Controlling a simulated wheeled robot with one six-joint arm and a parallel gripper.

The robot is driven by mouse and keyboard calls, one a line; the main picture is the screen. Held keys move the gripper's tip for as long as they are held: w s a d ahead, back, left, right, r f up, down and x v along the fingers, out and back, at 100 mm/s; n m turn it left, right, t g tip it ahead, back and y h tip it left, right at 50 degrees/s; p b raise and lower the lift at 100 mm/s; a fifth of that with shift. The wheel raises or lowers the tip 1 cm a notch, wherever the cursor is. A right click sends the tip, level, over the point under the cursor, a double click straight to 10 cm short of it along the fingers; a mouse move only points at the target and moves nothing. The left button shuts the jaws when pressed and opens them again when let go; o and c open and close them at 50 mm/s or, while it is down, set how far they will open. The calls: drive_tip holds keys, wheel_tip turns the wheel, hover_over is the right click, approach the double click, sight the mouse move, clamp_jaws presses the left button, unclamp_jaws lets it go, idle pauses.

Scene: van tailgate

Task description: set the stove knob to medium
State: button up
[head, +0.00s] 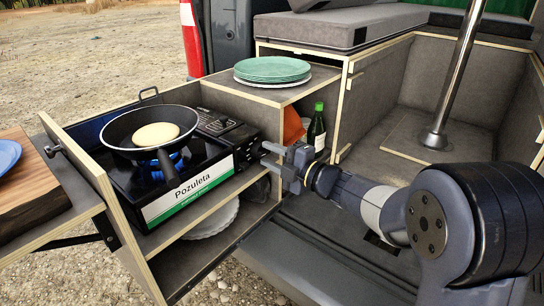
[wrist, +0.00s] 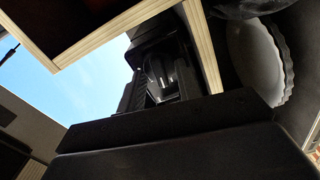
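The black camping stove (head: 190,165), labelled "Pozuleta", sits in the pulled-out drawer with a blue flame lit under a frying pan (head: 120,130). Its dark control end (head: 240,142) is at the right, facing my gripper. I cannot clearly make out the knob or its setting there. My gripper (head: 264,155) is just right of this end, its two fingers spread apart and pointing left at it. I see no contact for certain.
A pale round pancake (head: 155,134) lies in the pan. Green and white plates (head: 272,70) stand on the cabinet above. A green bottle (head: 317,128) is behind my gripper. White scalloped dishes (head: 212,218) are on the shelf below, also in the wrist view (wrist: 255,60).

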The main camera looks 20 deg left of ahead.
clamp_jaws()
drive_tip(key=shift+r+m+p, duration=0.2)
drive_tip(key=shift+m+p, duration=0.4)
drive_tip(key=shift+p, duration=0.15)
drive_tip(key=shift+f+m+p, duration=0.2)
drive_tip(key=shift+m+p, duration=0.4)
drive_tip(key=shift+m, duration=0.3)
drive_tip(key=shift+o, duration=0.3)
unclamp_jaws()
drive_tip(key=shift+d, duration=0.1)
